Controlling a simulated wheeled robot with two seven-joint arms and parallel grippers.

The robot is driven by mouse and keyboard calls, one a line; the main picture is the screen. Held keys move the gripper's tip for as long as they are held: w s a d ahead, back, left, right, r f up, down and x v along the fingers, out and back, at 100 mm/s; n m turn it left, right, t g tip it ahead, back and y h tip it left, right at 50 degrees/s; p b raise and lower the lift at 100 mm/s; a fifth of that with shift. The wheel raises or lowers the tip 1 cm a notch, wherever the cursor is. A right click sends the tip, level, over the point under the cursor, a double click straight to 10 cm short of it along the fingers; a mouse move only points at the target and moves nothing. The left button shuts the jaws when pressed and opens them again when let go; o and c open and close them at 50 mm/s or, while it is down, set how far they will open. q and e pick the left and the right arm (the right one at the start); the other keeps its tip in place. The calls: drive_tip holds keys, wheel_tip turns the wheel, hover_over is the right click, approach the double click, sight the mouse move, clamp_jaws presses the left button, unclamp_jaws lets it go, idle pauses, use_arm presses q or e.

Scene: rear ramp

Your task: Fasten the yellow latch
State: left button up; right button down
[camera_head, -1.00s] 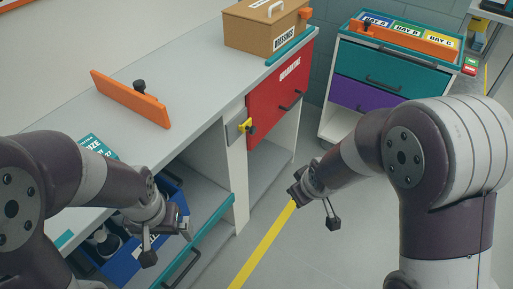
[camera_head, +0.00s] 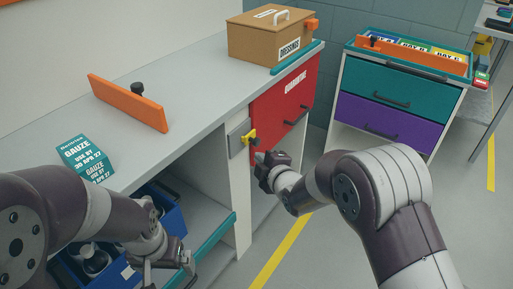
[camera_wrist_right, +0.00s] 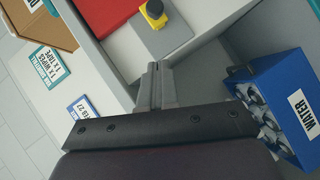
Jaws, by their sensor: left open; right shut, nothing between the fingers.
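The yellow latch (camera_head: 249,135) with its black knob is on a grey plate on the cabinet's front post, left of the red quarantine door (camera_head: 285,100). My right gripper (camera_head: 259,158) is shut and empty, just below and right of the latch in the head view. In the right wrist view, the shut fingers (camera_wrist_right: 158,68) point toward the latch (camera_wrist_right: 153,14), with a visible gap in the picture; I cannot tell if they touch. My left gripper (camera_head: 168,268) is open and empty by the blue bin, at the lower left.
An orange panel (camera_head: 128,102) stands on the grey counter beside a gauze box (camera_head: 85,157). A brown dressings box (camera_head: 268,35) is at the counter's far end. A blue water bin (camera_wrist_right: 285,105) sits below. A teal and purple drawer cart (camera_head: 395,95) stands behind; the floor between is clear.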

drive_tip(key=b, duration=0.1)
approach(250, 140)
drive_tip(key=a, duration=0.3)
use_arm(q)
drive_tip(key=shift+f+b, duration=0.35)
drive_tip(key=shift+f, duration=0.6)
use_arm(e)
drive_tip(key=w, duration=0.2)
drive_tip(key=w+d+f, duration=0.1)
drive_tip(key=shift+w+d+f, duration=0.15)
drive_tip(key=shift+w+f, duration=0.1)
drive_tip(key=shift+w, duration=0.1)
